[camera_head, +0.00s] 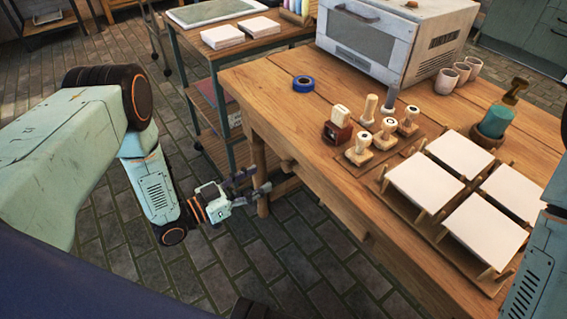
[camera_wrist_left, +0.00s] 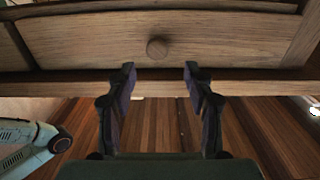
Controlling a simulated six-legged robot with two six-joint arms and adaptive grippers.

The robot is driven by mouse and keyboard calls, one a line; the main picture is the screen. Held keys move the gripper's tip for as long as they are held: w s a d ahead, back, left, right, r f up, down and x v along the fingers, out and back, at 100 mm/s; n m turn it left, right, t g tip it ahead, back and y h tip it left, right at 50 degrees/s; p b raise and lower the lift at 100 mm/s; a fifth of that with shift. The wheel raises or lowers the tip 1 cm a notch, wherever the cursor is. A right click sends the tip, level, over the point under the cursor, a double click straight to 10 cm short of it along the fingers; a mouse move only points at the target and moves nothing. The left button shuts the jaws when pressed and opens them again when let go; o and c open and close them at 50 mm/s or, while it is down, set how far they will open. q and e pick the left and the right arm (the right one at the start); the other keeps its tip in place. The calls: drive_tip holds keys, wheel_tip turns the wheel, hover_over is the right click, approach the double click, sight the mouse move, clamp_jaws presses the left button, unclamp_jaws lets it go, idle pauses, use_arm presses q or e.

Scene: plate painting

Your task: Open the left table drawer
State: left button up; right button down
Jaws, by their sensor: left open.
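The wooden table (camera_head: 345,195) stands at the right in the head view. Its left drawer (camera_wrist_left: 90,42) fills the upper part of the left wrist view, with a round wooden knob (camera_wrist_left: 157,48) in the middle. The drawer front looks flush with the frame. My left gripper (camera_head: 258,186) is open and empty beside the table's front left corner. In the left wrist view its two fingers (camera_wrist_left: 158,72) point at the drawer, one each side of the knob and slightly below it. I cannot tell whether they reach around it. My right gripper is outside both views; only part of that arm shows.
The tabletop holds stamps (camera_head: 366,147), blue tape (camera_head: 303,84), white tiles (camera_head: 426,184), cups (camera_head: 447,80) and an oven (camera_head: 385,40). A metal-framed shelf cart (camera_head: 213,88) stands left of the table. Brick floor in front is clear.

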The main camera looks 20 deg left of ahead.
sight(284, 167)
use_arm(q)
drive_tip(key=b+x, duration=0.1)
drive_tip(key=x, duration=0.5)
drive_tip(key=shift+d+b, duration=0.2)
drive_tip(key=shift+b, duration=0.2)
drive_tip(key=shift+w+d+r, duration=0.2)
drive_tip(key=shift+w+d, duration=0.15)
drive_tip(key=shift+d, duration=0.15)
drive_tip(key=shift+w, duration=0.2)
drive_tip(key=shift+c, duration=0.3)
clamp_jaws()
